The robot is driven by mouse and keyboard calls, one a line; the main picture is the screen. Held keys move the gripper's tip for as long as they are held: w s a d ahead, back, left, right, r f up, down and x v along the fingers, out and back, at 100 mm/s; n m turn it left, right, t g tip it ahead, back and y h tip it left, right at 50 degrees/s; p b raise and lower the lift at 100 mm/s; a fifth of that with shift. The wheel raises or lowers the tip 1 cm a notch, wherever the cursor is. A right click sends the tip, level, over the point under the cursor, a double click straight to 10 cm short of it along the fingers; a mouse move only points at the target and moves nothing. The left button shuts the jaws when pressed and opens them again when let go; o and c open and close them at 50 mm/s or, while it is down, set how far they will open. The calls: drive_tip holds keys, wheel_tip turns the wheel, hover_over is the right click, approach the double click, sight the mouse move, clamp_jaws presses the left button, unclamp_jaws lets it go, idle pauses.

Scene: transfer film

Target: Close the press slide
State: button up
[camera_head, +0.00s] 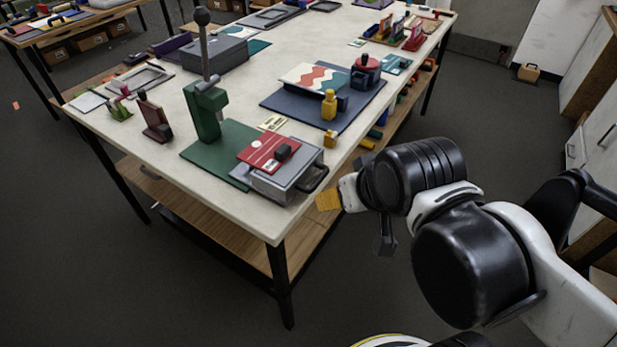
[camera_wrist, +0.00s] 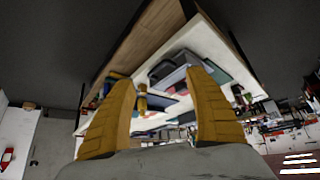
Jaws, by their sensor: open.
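The green press (camera_head: 205,112) stands on a green base plate (camera_head: 212,158), with its long lever (camera_head: 203,45) upright. The grey press slide (camera_head: 290,182) sticks out from the press toward the near table corner. It has a black handle (camera_head: 315,178) on its right end and carries a red plate (camera_head: 262,150) with a black knob. My gripper (camera_head: 328,200) is just beyond the table edge, right of the handle and apart from it. In the wrist view my gripper's yellow fingers (camera_wrist: 160,80) are spread with nothing held between them. The slide seems to show beyond them, but small and tilted.
On the pale tabletop (camera_head: 240,215), a dark blue mat (camera_head: 350,122) holds a patterned board, a yellow bottle (camera_head: 329,105) and a red-topped pot (camera_head: 366,72). A small yellow block (camera_head: 330,139) lies behind the slide. A wooden lower shelf (camera_head: 215,215) runs under the table.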

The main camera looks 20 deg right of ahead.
drive_tip(key=c, duration=0.5)
drive_tip(key=shift+w+d+m, duration=0.15)
drive_tip(key=shift+w+m, duration=0.05)
drive_tip(key=shift+m, duration=0.4)
drive_tip(key=c, duration=0.6)
drive_tip(key=w+d+f+m, duration=0.1)
drive_tip(key=w+m, duration=0.1)
drive_tip(key=m, duration=0.2)
drive_tip(key=w+d+f+m+g+y, duration=0.1)
drive_tip(key=w+m, duration=0.1)
drive_tip(key=m, duration=0.3)
drive_tip(key=w+d+f+m+g, duration=0.1)
drive_tip(key=w+m, duration=0.1)
drive_tip(key=m, duration=0.2)
drive_tip(key=shift+w+d+f+p, duration=0.1)
drive_tip(key=shift+d+f+p, duration=0.2)
drive_tip(key=shift+p, duration=0.1)
clamp_jaws()
drive_tip(key=w+d+f+m+g+y, duration=0.15)
drive_tip(key=w+d+f+m, duration=0.35)
drive_tip(key=m, duration=0.8)
drive_tip(key=w+a+f+b, duration=0.4)
drive_tip(key=w+a+f, duration=0.1)
drive_tip(key=f, duration=0.5)
drive_tip(key=shift+w+a+m+y, duration=0.2)
drive_tip(key=shift+a+m+y, duration=0.1)
drive_tip(key=shift+a+y, duration=0.2)
